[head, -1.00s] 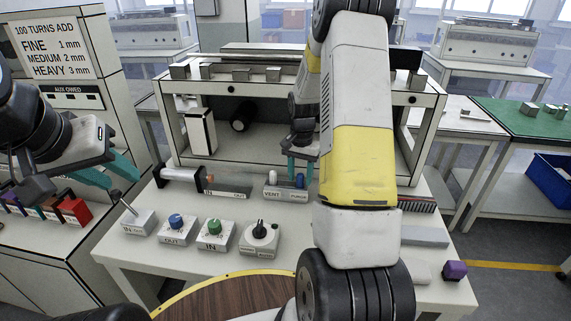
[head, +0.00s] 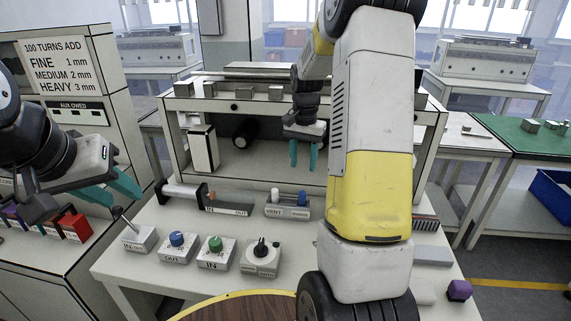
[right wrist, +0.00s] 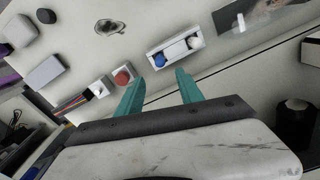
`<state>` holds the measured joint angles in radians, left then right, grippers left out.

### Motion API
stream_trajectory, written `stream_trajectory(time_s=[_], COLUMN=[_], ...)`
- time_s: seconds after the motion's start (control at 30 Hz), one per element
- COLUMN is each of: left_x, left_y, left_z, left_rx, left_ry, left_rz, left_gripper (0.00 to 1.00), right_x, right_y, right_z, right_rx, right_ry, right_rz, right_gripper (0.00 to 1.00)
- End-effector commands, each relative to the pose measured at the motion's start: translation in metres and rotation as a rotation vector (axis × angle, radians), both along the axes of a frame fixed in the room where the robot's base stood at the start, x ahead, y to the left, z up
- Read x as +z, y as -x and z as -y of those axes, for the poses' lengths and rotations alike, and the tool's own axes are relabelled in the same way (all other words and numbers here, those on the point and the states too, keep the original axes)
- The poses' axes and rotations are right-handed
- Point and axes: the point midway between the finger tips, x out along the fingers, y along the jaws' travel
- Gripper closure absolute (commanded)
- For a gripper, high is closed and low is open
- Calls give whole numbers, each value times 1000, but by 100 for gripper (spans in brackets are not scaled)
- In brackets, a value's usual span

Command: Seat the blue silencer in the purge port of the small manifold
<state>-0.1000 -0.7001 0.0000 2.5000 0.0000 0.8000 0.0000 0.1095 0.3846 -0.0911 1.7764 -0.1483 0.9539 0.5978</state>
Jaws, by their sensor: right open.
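The small manifold (head: 288,212) is a light block with VENT and PURGE labels on its front, on the table below the shelf. The blue silencer (head: 302,199) stands upright at its PURGE end, and a white silencer (head: 274,196) stands at the VENT end. In the right wrist view the blue silencer (right wrist: 160,60) and white silencer (right wrist: 195,43) sit in the manifold's top; the seating depth cannot be told. My right gripper (head: 303,162) is open and empty above the blue silencer, clear of it.
Blocks with a blue knob (head: 177,239), a green knob (head: 215,243) and a black selector (head: 261,252) stand in front of the manifold. An IN/OUT unit (head: 228,207) is left of it. A red-topped block (right wrist: 123,76) is beside it. The shelf (head: 300,105) rises behind.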

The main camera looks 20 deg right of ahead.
Motion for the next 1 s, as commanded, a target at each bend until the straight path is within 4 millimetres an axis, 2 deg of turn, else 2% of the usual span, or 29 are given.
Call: stream_trajectory(time_s=[0.17, 0.3, 0.4, 0.5, 0.6, 0.73, 0.87, 1.0], left_x=[0, 0, 0, 0, 0, 0, 0, 0], left_y=[0, 0, 0, 0, 0, 0, 0, 0], left_z=[0, 0, 0, 0, 0, 0, 0, 0], left_rx=[0, 0, 0, 0, 0, 0, 0, 0], left_ry=[0, 0, 0, 0, 0, 0, 0, 0], left_rz=[0, 0, 0, 0, 0, 0, 0, 0], left_gripper=[64, 64, 64, 64, 64, 64, 64, 64], right_x=[42, 91, 118, 137, 148, 152, 151, 149], right_y=[21, 62, 97, 135, 171, 208, 230, 238], right_z=[-19, -49, -69, -88, -104, -119, -127, -130], right_rx=[83, 224, 331, 441, 542, 650, 715, 742], right_ry=[-16, -31, -35, -31, -21, -2, 14, 21], right_rz=[74, 187, 271, 354, 435, 519, 570, 589], right_gripper=[56, 56, 56, 56, 56, 56, 56, 56])
